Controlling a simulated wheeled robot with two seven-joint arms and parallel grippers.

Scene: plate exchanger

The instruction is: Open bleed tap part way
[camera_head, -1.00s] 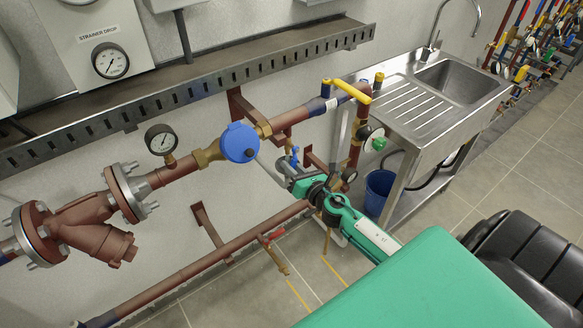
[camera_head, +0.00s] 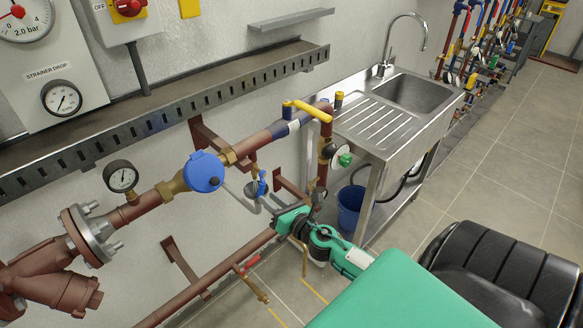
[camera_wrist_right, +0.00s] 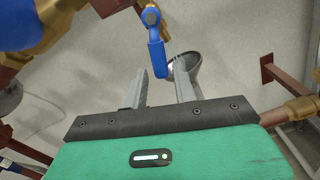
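The bleed tap (camera_head: 262,184) has a small blue lever and hangs under the brown pipe, right of the round blue-capped fitting (camera_head: 203,172). In the right wrist view its blue lever (camera_wrist_right: 157,52) points down, with the lower end showing in the gap between my fingertips; I cannot tell the depth between them. A grey funnel (camera_wrist_right: 188,66) shows behind the right finger. My right gripper (camera_wrist_right: 160,72) is open, with its two grey fingers apart. In the head view the right gripper (camera_head: 272,204) is small and partly hidden, just below and right of the tap. My left gripper is not in view.
A yellow-handled valve (camera_head: 307,109) and a steel sink (camera_head: 410,100) stand to the right. A pressure gauge (camera_head: 122,178) is on the pipe at left. A red-handled valve (camera_head: 248,265) sits on the lower pipe. A blue bucket (camera_head: 352,205) stands under the sink.

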